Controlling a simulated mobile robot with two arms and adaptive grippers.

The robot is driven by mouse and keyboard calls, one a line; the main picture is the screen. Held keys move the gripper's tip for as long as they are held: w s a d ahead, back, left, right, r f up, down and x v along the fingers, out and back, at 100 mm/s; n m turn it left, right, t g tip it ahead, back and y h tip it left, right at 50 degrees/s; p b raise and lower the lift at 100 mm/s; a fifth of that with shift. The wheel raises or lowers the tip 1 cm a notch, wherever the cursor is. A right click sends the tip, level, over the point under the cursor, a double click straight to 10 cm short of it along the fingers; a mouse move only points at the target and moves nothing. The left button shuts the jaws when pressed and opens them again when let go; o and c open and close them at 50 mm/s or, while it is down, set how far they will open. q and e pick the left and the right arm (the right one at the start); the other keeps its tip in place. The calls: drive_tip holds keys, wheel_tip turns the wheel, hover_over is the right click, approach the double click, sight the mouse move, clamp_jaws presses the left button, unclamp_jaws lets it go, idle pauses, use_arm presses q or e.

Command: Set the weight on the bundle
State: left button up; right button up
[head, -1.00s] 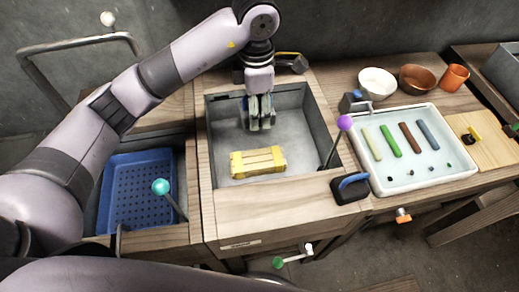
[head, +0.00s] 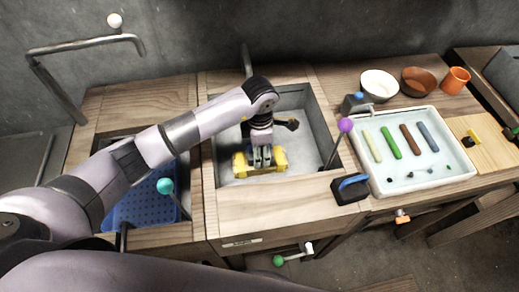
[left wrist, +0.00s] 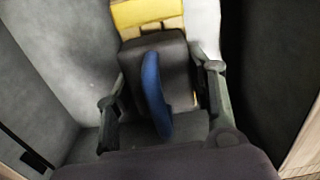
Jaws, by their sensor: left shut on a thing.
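The yellow bundle (head: 240,164) lies on the floor of the grey middle basin. It also shows at the top of the left wrist view (left wrist: 145,12). My left gripper (head: 262,160) points down at the bundle. In the left wrist view it (left wrist: 165,95) is shut on a dark block-shaped weight (left wrist: 140,58) with a blue handle (left wrist: 155,95). The weight is over the bundle. I cannot tell whether it touches it. In the head view the gripper hides most of the held weight. My right gripper is not in view.
A similar dark block with a blue handle (head: 350,187) stands on the wood right of the middle basin (head: 322,108). Close by is a purple-knobbed lever (head: 345,125). A blue perforated tray (head: 140,208) is left. A white tray (head: 470,178) with coloured bars is right.

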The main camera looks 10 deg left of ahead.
use_arm(q)
drive_tip(key=shift+f, duration=0.25)
drive_tip(key=shift+f, duration=0.2)
drive_tip(key=o, duration=1.6)
drive_tip(key=shift+o, duration=0.2)
drive_tip(key=shift+r, duration=0.2)
wheel_tip(320, 180, up, 12)
drive_tip(key=shift+b, duration=0.85)
